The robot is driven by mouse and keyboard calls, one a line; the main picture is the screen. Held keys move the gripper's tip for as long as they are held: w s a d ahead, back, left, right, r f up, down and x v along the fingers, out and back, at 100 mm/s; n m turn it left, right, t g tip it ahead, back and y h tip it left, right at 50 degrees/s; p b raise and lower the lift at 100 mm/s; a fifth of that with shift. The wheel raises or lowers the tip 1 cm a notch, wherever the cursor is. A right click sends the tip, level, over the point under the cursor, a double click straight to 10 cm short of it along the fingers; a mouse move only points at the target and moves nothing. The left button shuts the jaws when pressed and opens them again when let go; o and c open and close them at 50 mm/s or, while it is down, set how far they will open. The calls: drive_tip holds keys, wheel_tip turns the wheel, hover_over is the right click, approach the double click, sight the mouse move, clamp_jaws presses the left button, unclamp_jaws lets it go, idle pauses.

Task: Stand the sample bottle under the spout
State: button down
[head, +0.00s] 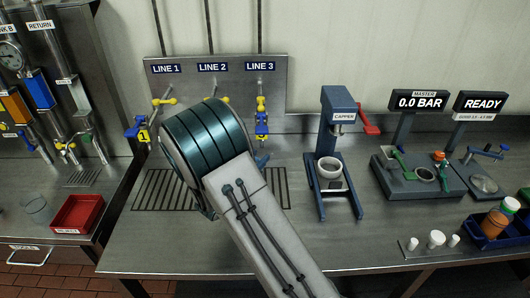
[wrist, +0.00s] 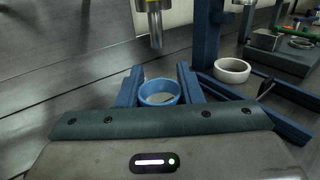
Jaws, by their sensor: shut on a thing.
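The sample bottle (wrist: 158,98) shows in the wrist view as an open, blue-rimmed round container between the two blue fingers of my gripper (wrist: 158,76). The gripper is shut on it, and the bottle looks upright. A metal spout (wrist: 155,30) hangs down just beyond and above the bottle's mouth; whether it lies exactly over the opening I cannot tell. In the head view my arm hides the gripper, the bottle and this spout. Whether the bottle's base touches the surface below is hidden.
A slotted drain grate (head: 160,190) lies in the bench under the LINE 1 to LINE 3 valves. The capper (head: 340,150) with its white ring (wrist: 232,70) stands close to the right. A red tray (head: 77,214) is at left; small white caps (head: 436,239) and a blue crate (head: 488,232) are at right.

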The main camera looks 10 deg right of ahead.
drive_tip(key=shift+w+d+f+p, duration=0.4)
drive_tip(key=shift+w+d+p, duration=0.05)
drive_tip(key=shift+w+d, duration=0.4)
drive_tip(key=shift+w+d+f+p, duration=0.35)
drive_tip(key=shift+w+d+p, duration=0.05)
drive_tip(key=shift+w+d, duration=0.4)
drive_tip(key=shift+f, duration=0.15)
drive_tip(key=c, duration=1)
unclamp_jaws()
